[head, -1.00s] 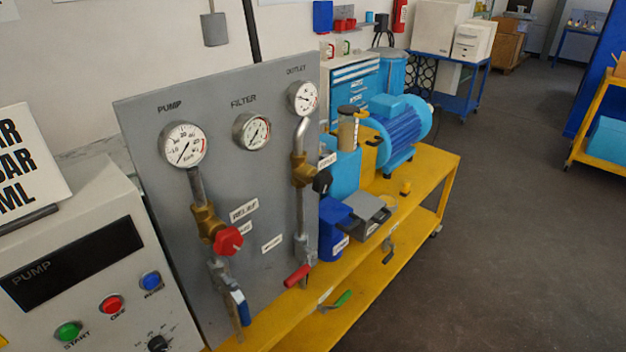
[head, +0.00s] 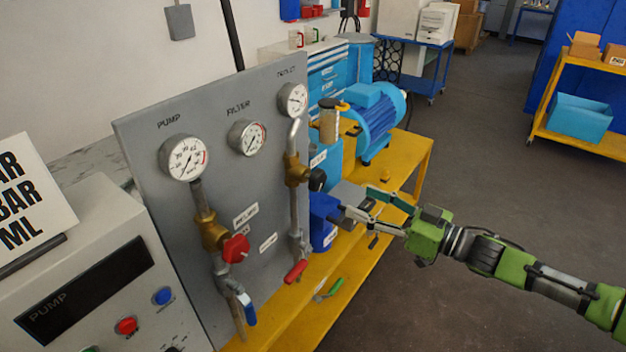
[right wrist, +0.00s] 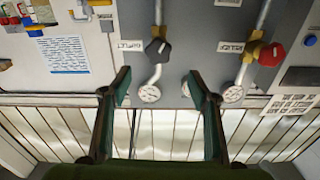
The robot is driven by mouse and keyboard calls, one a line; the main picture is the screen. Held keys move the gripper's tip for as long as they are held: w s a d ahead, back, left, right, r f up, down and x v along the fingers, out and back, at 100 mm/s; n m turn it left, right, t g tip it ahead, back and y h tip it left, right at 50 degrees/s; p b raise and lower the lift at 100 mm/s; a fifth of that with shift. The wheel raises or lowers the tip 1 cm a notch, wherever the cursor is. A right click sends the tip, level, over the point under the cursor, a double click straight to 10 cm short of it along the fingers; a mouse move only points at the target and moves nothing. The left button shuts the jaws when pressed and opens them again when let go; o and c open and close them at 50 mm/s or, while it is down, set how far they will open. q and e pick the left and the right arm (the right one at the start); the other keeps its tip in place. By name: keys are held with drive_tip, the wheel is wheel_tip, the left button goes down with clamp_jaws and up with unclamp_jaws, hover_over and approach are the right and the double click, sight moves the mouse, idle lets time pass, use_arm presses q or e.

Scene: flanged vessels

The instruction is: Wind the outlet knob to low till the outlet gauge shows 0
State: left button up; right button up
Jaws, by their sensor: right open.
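The black outlet knob (head: 317,180) sits on the brass valve at the right edge of the grey panel. It also shows in the right wrist view (right wrist: 157,50), beside its label. The outlet gauge (head: 292,99) is above it on the same pipe; its dial is too small to read surely. My right gripper (head: 357,202) is open and empty, to the right of the knob and apart from it. In the right wrist view, its two fingers (right wrist: 160,86) point toward the panel, with the knob ahead between their lines. My left gripper is out of view.
The red relief knob (head: 236,248) and pump gauge (head: 184,158) are left on the panel (head: 150,125). A red lever (head: 295,271) is below the outlet knob. A blue container (head: 322,222) and the blue motor (head: 376,112) stand on the yellow cart (head: 405,160) nearby.

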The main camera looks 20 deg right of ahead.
sight(321, 183)
drive_tip(key=p+x, duration=0.4)
drive_tip(key=x, duration=0.8)
drive_tip(key=shift+w, duration=0.1)
drive_tip(key=shift+w+a+f, duration=0.1)
drive_tip(key=shift+w+a, duration=0.25)
drive_tip(key=shift+w, duration=0.1)
drive_tip(key=c, duration=1.1)
